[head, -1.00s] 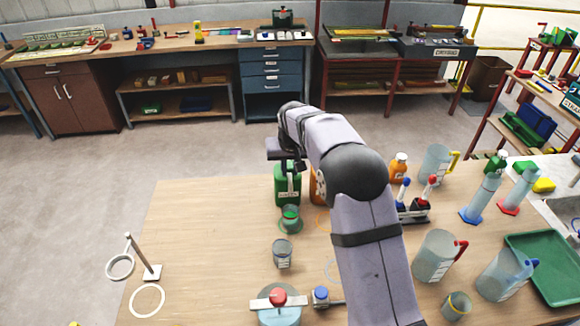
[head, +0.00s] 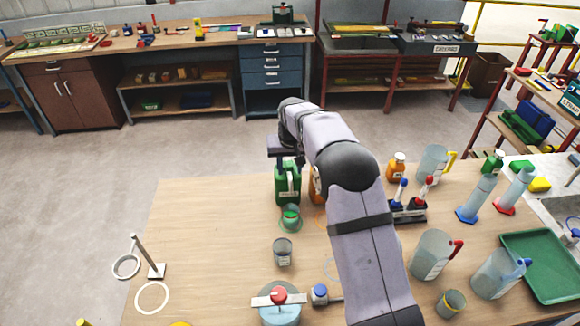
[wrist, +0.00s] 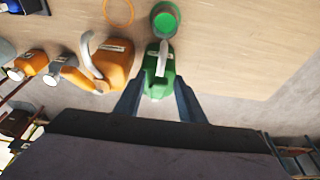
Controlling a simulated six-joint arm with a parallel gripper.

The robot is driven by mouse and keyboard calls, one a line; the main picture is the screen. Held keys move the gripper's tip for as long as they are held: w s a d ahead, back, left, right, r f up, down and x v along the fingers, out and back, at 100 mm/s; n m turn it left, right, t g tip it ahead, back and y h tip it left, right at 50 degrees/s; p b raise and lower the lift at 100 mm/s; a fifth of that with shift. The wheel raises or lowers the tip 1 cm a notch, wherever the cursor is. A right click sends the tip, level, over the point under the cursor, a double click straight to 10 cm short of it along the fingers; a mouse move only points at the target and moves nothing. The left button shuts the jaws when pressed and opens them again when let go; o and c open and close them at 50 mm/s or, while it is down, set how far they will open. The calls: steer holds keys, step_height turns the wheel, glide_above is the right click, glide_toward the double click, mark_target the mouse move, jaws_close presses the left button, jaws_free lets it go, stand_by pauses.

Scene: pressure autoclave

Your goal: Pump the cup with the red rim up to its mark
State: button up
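A green pump bottle (head: 288,186) with a pale spout stands upright on the table. It also shows in the wrist view (wrist: 158,82). A small clear cup (head: 291,216) with green liquid stands in front of it under the spout side; the liquid shows in the wrist view (wrist: 165,21). I cannot make out a red rim on any cup. Another clear cup (head: 282,254) with a bluish-grey rim stands nearer. My gripper (wrist: 158,86) is above the green bottle, its fingers apart on either side of the pump top. I cannot tell whether it touches the top.
An orange pump bottle (wrist: 113,68) stands close beside the green one. A rack with red and blue-topped items (head: 408,213) and several jugs (head: 435,253) stand to the right. A ring stand (head: 155,270) is at left. The table's left middle is clear.

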steer(key=shift+r, duration=0.1)
steer(key=b+v, duration=0.3)
steer(key=v, duration=0.4)
stand_by(0.4)
steer(key=s+d+f+g, duration=0.1)
steer(key=s+f, duration=0.3)
steer(key=s, duration=0.8)
steer(key=s+d+f+g+b, duration=0.1)
steer(key=s+d+f, duration=0.3)
steer(key=s, duration=0.8)
steer(key=s+d+f+g+b, duration=0.1)
steer(key=s+d+f, duration=0.2)
steer(key=s, duration=0.9)
steer(key=shift+s+f, duration=0.35)
steer(key=shift+f, duration=0.3)
